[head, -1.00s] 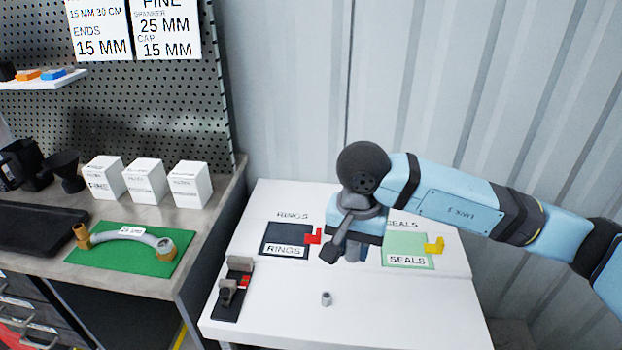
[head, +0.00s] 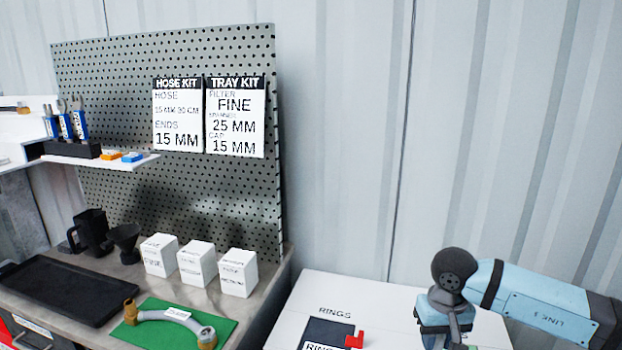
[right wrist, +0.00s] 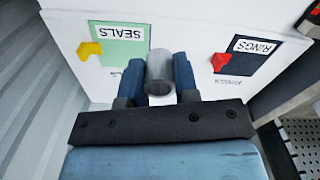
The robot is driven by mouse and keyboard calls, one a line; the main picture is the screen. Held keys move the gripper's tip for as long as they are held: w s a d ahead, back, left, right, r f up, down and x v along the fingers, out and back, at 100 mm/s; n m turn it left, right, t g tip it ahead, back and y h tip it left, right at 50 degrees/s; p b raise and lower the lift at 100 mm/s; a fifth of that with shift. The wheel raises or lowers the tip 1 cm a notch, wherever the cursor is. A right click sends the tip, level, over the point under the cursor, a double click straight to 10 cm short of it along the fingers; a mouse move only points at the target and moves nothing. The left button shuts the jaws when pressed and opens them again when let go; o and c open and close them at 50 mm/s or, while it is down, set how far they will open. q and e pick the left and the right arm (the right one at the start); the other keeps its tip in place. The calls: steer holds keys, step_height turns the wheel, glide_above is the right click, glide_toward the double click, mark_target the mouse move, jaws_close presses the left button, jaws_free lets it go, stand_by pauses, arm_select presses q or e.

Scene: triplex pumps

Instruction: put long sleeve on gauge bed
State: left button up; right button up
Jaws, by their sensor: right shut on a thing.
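In the right wrist view, my right gripper (right wrist: 160,82) is shut on a grey sleeve (right wrist: 160,66). The sleeve is a plain round tube between the two blue fingers, held above the white table (right wrist: 190,28). I see it nearly end-on, so its length is hard to judge. In the head view, the right arm's wrist (head: 452,275) is at the lower right and its fingertips are not clear. The gauge bed is out of both current views. My left gripper is not in view.
The table (head: 312,288) has a dark RINGS pad (head: 325,328) with a red marker (head: 354,340), and a green SEALS pad (right wrist: 122,52) with a yellow marker (right wrist: 89,48). On the left are a bench with white boxes (head: 196,263), a black tray (head: 65,288) and a hose (head: 170,315).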

arm_select(q)
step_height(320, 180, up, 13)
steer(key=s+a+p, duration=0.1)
steer(key=p, duration=1.7)
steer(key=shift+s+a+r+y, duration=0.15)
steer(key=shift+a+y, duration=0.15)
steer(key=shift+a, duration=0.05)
arm_select(e)
steer(key=s+r, duration=0.4)
steer(key=r, duration=0.4)
steer(key=s+r, duration=0.4)
steer(key=r, duration=0.4)
steer(key=shift+s+r, duration=0.3)
steer(key=shift+s, duration=0.1)
